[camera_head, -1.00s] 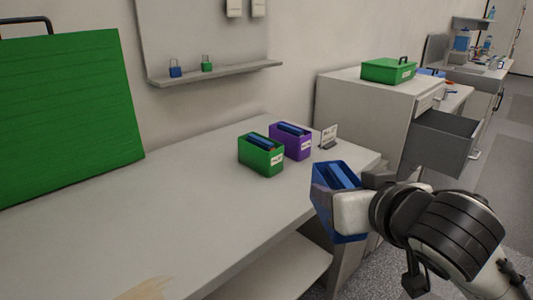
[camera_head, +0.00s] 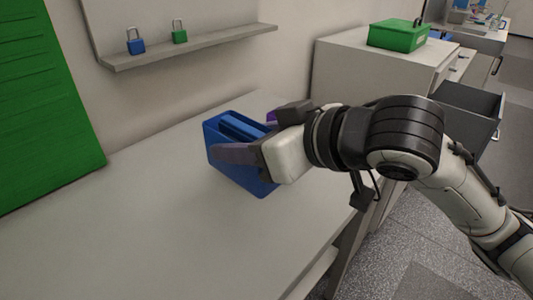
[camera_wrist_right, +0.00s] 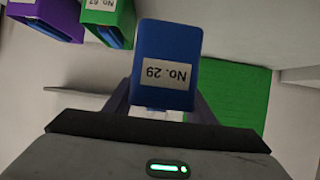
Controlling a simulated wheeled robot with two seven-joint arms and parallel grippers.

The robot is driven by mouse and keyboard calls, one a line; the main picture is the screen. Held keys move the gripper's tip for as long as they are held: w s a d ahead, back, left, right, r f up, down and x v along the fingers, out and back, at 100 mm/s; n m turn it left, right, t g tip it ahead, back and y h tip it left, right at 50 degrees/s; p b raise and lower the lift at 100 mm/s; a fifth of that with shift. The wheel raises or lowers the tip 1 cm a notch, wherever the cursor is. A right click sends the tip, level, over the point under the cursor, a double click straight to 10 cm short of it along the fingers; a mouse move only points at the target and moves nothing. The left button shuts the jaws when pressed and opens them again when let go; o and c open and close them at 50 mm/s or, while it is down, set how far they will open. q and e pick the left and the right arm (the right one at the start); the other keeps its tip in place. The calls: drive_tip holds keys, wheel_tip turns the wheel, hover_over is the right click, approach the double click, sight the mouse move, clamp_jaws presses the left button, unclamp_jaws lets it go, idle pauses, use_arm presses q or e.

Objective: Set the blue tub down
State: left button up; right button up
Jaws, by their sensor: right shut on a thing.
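The blue tub (camera_head: 232,172) is upright over the grey bench (camera_head: 165,240), with blue packs inside. My right gripper (camera_head: 258,142) is shut on it from the right. Whether its base touches the bench is unclear. In the right wrist view the blue tub (camera_wrist_right: 168,50) shows a "No. 29" label, upside down, between the fingers. The purple tub (camera_head: 271,116) is mostly hidden behind my gripper. The purple tub (camera_wrist_right: 55,15) and green tub (camera_wrist_right: 108,18) show in the right wrist view. My left gripper is not in view.
A large green panel (camera_head: 45,110) stands at the left. A wall shelf (camera_head: 190,47) holds a blue padlock (camera_head: 135,43) and a green padlock (camera_head: 179,33). A green box (camera_head: 398,35) sits on a cabinet with an open drawer (camera_head: 465,118). The bench's near left is clear.

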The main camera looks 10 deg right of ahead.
wheel_tip(320, 180, down, 5)
drive_tip(key=shift+a+f+b, duration=0.1)
drive_tip(key=shift+a+b, duration=0.05)
drive_tip(key=shift+b, duration=0.6)
drive_tip(key=shift+f, duration=0.25)
drive_tip(key=shift+f+b, duration=0.55)
drive_tip(key=shift+f, duration=1.35)
drive_tip(key=shift+f, duration=0.15)
drive_tip(key=o, duration=1.3)
drive_tip(key=shift+f, duration=0.1)
